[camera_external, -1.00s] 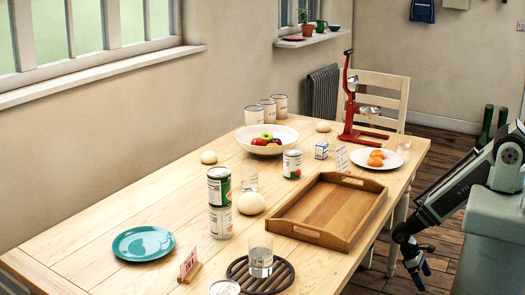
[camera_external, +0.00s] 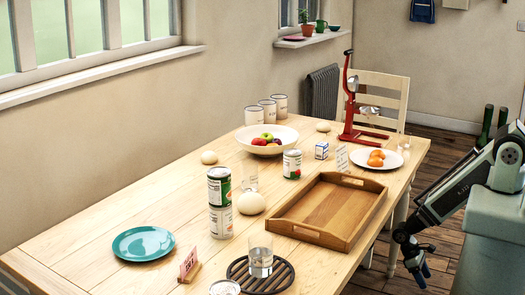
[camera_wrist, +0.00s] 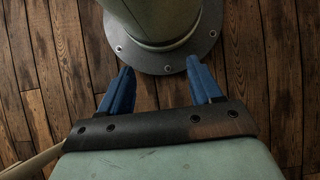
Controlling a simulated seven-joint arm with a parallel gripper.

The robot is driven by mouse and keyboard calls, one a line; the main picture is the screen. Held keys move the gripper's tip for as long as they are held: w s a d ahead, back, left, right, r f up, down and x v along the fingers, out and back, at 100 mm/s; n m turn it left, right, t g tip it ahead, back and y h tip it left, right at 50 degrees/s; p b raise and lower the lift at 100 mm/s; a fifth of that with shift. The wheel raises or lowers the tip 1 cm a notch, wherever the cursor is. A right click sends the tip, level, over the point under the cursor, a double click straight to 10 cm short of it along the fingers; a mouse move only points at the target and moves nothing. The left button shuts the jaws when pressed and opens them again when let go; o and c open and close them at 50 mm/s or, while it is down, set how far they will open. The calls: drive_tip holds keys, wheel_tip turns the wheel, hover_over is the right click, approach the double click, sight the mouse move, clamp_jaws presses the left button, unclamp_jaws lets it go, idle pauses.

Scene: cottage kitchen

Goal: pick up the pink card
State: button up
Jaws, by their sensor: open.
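A pink card (camera_external: 188,262) stands upright in a small wooden holder near the front edge of the table, between the teal plate and the dark round trivet. A white card (camera_external: 342,158) stands farther back, beside the plate of oranges. My gripper (camera_external: 421,273) hangs at the right, off the table and far from the pink card. In the wrist view, its two blue fingers (camera_wrist: 164,88) are spread apart with nothing between them. The pink card is not in the wrist view.
A glass of water (camera_external: 260,256) stands on the dark trivet (camera_external: 284,283), right of the pink card. Stacked cans (camera_external: 220,203) stand behind it, and a teal plate (camera_external: 143,244) lies to its left. A wooden tray (camera_external: 300,231) lies between card and arm.

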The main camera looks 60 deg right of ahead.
drive_tip(key=c, duration=0.5)
drive_tip(key=shift+c, duration=0.2)
